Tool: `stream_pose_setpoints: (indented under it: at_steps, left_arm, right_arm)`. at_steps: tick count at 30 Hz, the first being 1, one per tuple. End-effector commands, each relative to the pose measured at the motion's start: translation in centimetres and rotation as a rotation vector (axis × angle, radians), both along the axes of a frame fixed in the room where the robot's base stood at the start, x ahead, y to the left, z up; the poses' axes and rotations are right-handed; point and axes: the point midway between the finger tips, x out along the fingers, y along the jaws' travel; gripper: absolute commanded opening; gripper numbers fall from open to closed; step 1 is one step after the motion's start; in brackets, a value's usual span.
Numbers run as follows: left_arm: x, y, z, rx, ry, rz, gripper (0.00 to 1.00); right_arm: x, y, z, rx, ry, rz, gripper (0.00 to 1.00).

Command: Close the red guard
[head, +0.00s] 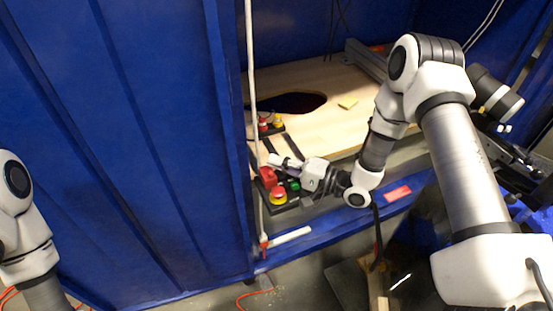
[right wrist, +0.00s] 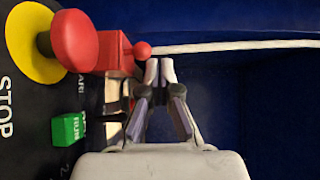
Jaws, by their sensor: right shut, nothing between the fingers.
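The red guard (head: 267,176) is on the black control panel at the front left of the wooden deck. In the right wrist view it is a red block (right wrist: 115,52) with a round red knob toward the fingers. My right gripper (head: 273,160) is shut and empty, close beside the guard. In the wrist view its fingertips (right wrist: 160,70) are together just right of the knob; I cannot tell whether they touch it. How far the guard is swung is unclear. My left arm shows at the left edge, its gripper outside the picture.
A red stop button on a yellow base (right wrist: 75,40) and a green RUN button (right wrist: 68,130) sit near the guard. A pale vertical pole (head: 250,80) and blue wall (head: 130,130) stand left. A second button box (head: 268,124) lies behind, near a dark deck opening (head: 300,103).

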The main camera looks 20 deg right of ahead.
Motion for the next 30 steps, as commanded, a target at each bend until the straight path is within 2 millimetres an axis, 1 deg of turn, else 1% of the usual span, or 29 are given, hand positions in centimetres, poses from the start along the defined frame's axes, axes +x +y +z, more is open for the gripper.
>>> stream_pose_setpoints:
  at_steps: [14,17,20,27,30]
  left_arm:
    - [0.0,0.0,0.0,0.0,0.0,0.0,0.6]
    - [0.0,0.0,0.0,0.0,0.0,0.0,0.6]
    - [0.0,0.0,0.0,0.0,0.0,0.0,0.6]
    - [0.0,0.0,0.0,0.0,0.0,0.0,0.6]
    - [0.0,0.0,0.0,0.0,0.0,0.0,0.6]
  right_arm:
    - [-0.1,0.0,0.0,0.001,0.001,0.0,0.0]
    - [-0.3,-0.3,-0.1,0.0,0.001,-0.002,0.0]
    - [-1.1,-1.3,-0.1,0.003,0.004,-0.005,0.0]
    - [-5.1,-5.4,0.0,0.005,0.001,-0.01,0.0]
    - [-6.7,-6.8,-0.1,0.006,0.0,-0.009,0.0]
